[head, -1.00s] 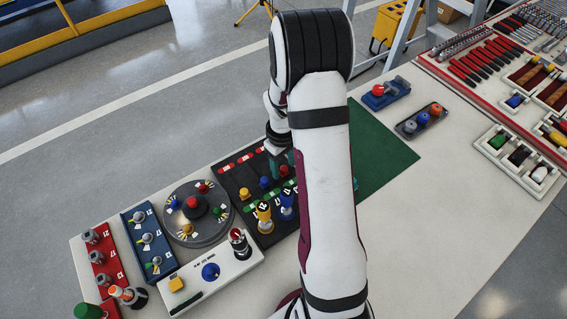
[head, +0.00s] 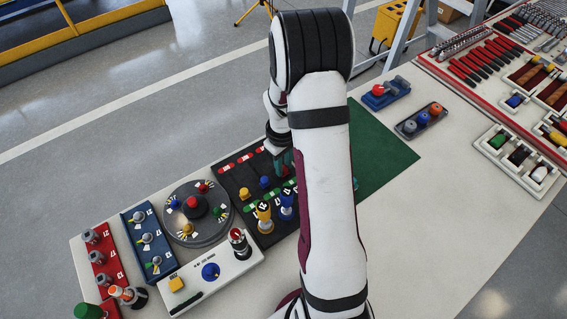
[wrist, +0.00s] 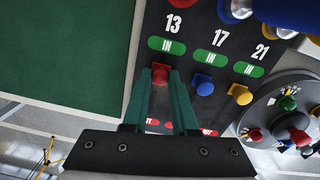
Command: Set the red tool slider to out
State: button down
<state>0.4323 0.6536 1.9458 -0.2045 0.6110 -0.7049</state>
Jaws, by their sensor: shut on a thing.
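The red tool slider (wrist: 160,73) sits under the number 13 on a dark panel (wrist: 205,12). In the wrist view its knob is between the fingertips of my gripper (wrist: 161,80), which is shut on it. The knob stands below the green IN label (wrist: 166,46), nearer to it than to the red label at the slot's other end, which my fingers partly cover. In the head view my gripper (head: 284,163) is over the panel's right side, and my arm hides part of it.
The blue slider knob (wrist: 203,84) and yellow slider knob (wrist: 240,94) stand just right of my fingers. Bottle-like blue (head: 287,202) and yellow (head: 264,215) pieces stand at the panel's near edge. A round dial unit (head: 197,214) is to the left; a flat green mat (head: 385,155) lies to the right.

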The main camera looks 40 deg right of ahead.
jog(key=shift+w, duration=0.1)
dwell(0.7)
jog(key=w, duration=0.7)
jog(key=shift+w, duration=0.2)
jog(key=c, duration=0.7)
grip_release()
jog(key=r, duration=1.5)
jog(key=shift+s+a+r, duration=0.1)
jog(key=shift+a+r, duration=0.1)
jog(key=shift+r, duration=0.2)
